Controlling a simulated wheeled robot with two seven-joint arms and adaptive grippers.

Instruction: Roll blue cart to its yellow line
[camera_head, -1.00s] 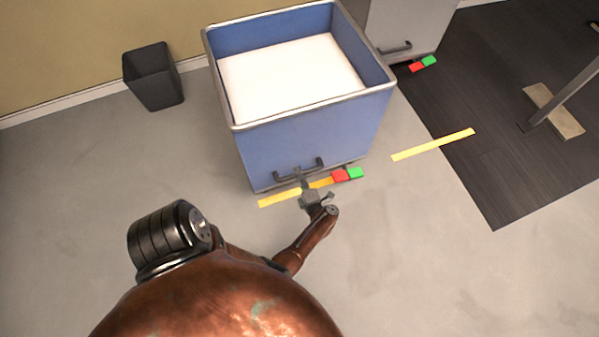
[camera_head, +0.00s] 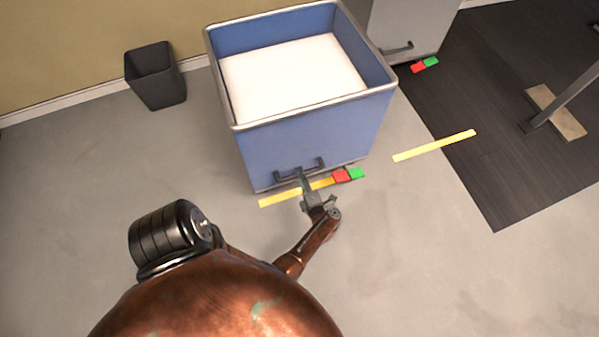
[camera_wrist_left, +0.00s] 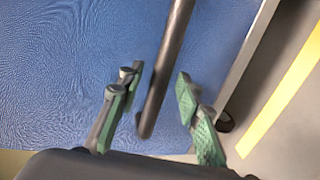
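The blue cart (camera_head: 315,135) stands on the grey floor with a pale surface inside it. Its dark handle (camera_head: 285,176) is low on the front face. A yellow line (camera_head: 280,198) lies on the floor just in front of the cart's lower front edge. My left gripper (camera_head: 304,184) is at the handle, over the line. In the left wrist view the handle bar (camera_wrist_left: 165,70) runs between the green-padded fingers of my open left gripper (camera_wrist_left: 155,100), with gaps on both sides. The yellow line (camera_wrist_left: 285,95) also shows there, at the right. My right gripper is out of view.
Red and green blocks (camera_head: 348,174) lie at the line's right end. A second yellow line (camera_head: 434,146) is to the right. A grey cart (camera_head: 408,25) stands behind right, a dark bin (camera_head: 156,76) behind left.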

